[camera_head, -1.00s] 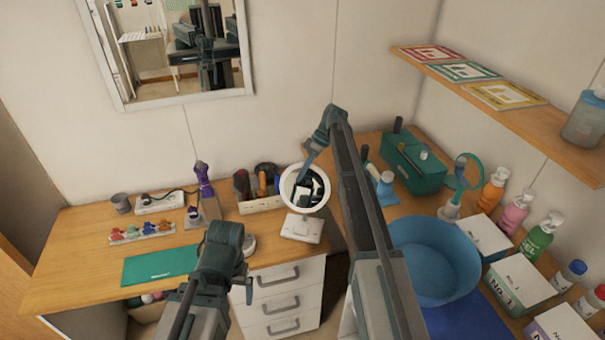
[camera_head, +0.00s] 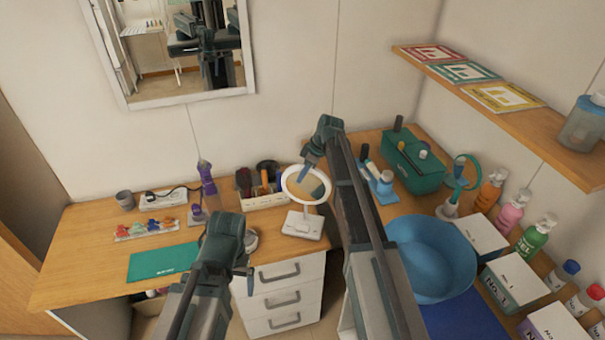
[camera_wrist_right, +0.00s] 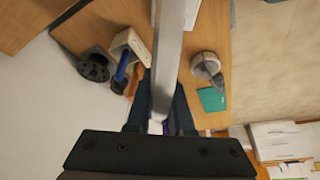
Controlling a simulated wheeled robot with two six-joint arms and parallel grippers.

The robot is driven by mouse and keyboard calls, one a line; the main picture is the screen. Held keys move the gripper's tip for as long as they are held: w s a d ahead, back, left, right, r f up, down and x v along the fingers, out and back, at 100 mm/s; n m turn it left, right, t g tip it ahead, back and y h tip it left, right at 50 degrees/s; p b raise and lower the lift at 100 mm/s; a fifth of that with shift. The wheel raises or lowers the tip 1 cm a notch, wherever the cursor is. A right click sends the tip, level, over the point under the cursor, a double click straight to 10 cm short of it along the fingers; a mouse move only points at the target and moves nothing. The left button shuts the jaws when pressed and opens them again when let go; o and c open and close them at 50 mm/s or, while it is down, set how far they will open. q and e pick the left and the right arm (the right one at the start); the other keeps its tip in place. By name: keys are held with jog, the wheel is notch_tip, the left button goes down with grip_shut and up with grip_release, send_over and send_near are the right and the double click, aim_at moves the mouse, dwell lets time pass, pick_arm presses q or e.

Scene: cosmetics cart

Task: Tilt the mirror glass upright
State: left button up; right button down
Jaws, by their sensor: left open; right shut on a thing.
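The mirror (camera_head: 322,199) is a round white-framed disc on a white stand with a square base, on the wooden desk. Its glass (camera_head: 312,189) reflects a plain brown surface, and the disc looks fairly steep. My right gripper (camera_head: 303,180) reaches over it and is shut on the disc's upper rim. In the right wrist view the disc is seen nearly edge-on as a pale bar (camera_wrist_right: 176,45) between the fingers (camera_wrist_right: 162,112). My left gripper (camera_head: 243,283) is open and empty, low in front of the desk, apart from the mirror.
A white holder with brushes (camera_head: 262,201) stands behind the mirror, left. A blue basin (camera_head: 440,262) and a green box (camera_head: 412,160) are right. White drawers (camera_head: 285,298) stand below the desk.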

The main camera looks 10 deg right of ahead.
jog(key=shift+s, duration=0.1)
dwell(0.3)
jog(key=c, duration=0.8)
grip_release()
jog(key=p+v, duration=1.2)
jog(key=shift+r, duration=0.35)
jog(key=shift+s+d+r+p, duration=0.25)
jog(key=shift+r+p, duration=0.15)
jog(key=shift+r, duration=0.1)
jog(key=shift+f, duration=0.1)
